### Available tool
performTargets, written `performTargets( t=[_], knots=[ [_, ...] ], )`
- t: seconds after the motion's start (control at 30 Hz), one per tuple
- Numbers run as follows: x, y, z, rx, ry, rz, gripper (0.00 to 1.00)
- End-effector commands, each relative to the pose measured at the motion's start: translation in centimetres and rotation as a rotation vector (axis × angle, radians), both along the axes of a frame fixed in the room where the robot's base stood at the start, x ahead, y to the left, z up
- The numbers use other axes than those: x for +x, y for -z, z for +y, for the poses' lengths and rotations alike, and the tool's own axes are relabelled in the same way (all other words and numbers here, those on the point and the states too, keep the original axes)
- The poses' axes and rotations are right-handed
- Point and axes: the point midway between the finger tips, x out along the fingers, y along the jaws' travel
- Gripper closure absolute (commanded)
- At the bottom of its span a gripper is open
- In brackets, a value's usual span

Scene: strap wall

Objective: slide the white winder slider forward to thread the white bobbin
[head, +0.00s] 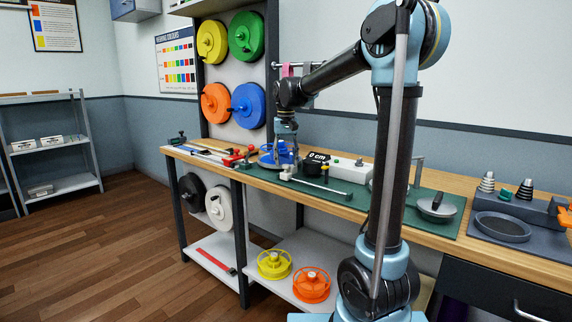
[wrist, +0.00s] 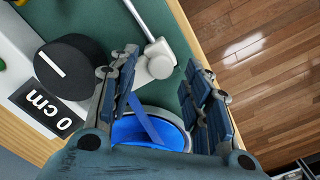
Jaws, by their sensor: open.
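In the wrist view, a white slider block with a round white knob (wrist: 160,66) sits at the end of a pale rod (wrist: 143,20). My gripper (wrist: 163,75) is open, its blue-grey fingers apart on either side of the knob; I cannot tell whether they touch it. A blue bobbin (wrist: 165,140) with a blue strap across it lies just below the knob, partly hidden by my gripper. In the head view my gripper (head: 285,150) points down at the blue bobbin (head: 269,155). A white reel (head: 219,206) hangs below the bench; no white bobbin shows at the winder.
A black dial (wrist: 72,62) and a "0 cm" display (wrist: 40,108) stand beside the slider. Red parts (head: 237,158) lie left of the bobbin. Coloured reels hang on the rack behind. A green mat (head: 400,205) covers part of the bench (head: 480,245).

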Motion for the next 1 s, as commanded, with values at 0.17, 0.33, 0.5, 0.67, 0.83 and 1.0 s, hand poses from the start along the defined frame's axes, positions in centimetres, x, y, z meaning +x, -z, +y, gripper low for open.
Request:
performTargets(
  t=[0.17,0.33,0.5,0.67,0.83,1.0],
  knots=[
    [0.0,1.4,0.0,0.000,0.000,0.000,0.55],
    [0.0,1.7,0.0,0.000,0.000,0.000,0.55],
    [0.0,1.7,0.0,0.000,0.000,0.000,0.55],
    [0.0,1.7,0.0,0.000,0.000,0.000,0.87],
    [0.0,1.7,0.0,0.000,0.000,0.000,1.00],
    [-0.4,1.7,0.2,0.000,-0.006,0.000,1.00]
  ],
)
